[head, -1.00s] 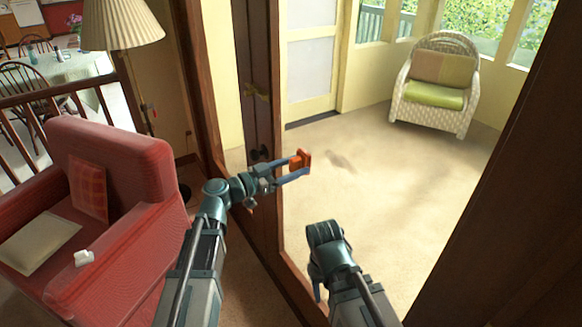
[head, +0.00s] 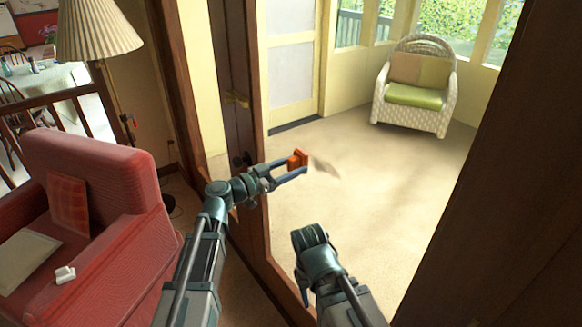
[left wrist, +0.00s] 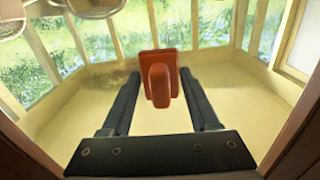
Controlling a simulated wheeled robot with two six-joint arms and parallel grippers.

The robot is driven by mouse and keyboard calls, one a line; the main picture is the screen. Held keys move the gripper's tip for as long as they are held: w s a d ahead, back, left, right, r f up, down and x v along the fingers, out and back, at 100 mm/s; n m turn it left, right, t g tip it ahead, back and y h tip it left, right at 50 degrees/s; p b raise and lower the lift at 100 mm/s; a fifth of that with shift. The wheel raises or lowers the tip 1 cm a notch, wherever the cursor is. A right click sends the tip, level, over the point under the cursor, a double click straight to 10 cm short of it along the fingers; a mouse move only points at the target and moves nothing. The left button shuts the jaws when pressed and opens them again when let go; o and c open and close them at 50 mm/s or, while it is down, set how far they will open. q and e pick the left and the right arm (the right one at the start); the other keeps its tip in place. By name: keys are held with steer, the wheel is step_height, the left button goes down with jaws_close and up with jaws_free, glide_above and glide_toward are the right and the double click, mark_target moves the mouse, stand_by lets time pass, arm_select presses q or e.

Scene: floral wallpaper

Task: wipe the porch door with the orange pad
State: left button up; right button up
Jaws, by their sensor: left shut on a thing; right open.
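The porch door is a large clear pane (head: 370,225) in a dark wood frame, with the porch showing through it. A pale brownish smudge (head: 325,168) is on it just right of the pad, and fainter marks lie lower right. My left gripper (head: 300,165) is shut on the orange pad (head: 297,158), held out at the pane. In the left wrist view the pad (left wrist: 160,80) sits between the fingertips; I cannot tell whether it touches the pane. My right gripper (head: 305,288) is low, mostly hidden by its arm; one blue finger shows.
A red armchair (head: 105,230) with cushions stands at the left, a lamp (head: 95,35) behind it. The dark door frame edges (head: 185,100) stand close to my left arm. A wicker chair (head: 412,100) is on the porch, beyond the pane.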

mark_target(343, 185)
arm_select(q)
steer(key=shift+x, duration=0.95)
stand_by(0.5)
steer(key=shift+s+d, duration=0.45)
steer(key=shift+s, duration=0.35)
steer(key=shift+s+d, duration=0.5)
steer(key=shift+s, duration=0.25)
steer(key=shift+d, duration=0.1)
steer(key=shift+s+d, duration=0.7)
steer(key=shift+s, duration=0.25)
steer(key=shift+s+d, duration=0.7)
steer(key=shift+s, duration=0.2)
steer(key=shift+s+d, duration=0.75)
steer(key=shift+s, duration=0.2)
steer(key=shift+s+d, duration=0.55)
steer(key=shift+s, duration=0.15)
steer(key=shift+s+d, duration=0.55)
steer(key=shift+s, duration=0.15)
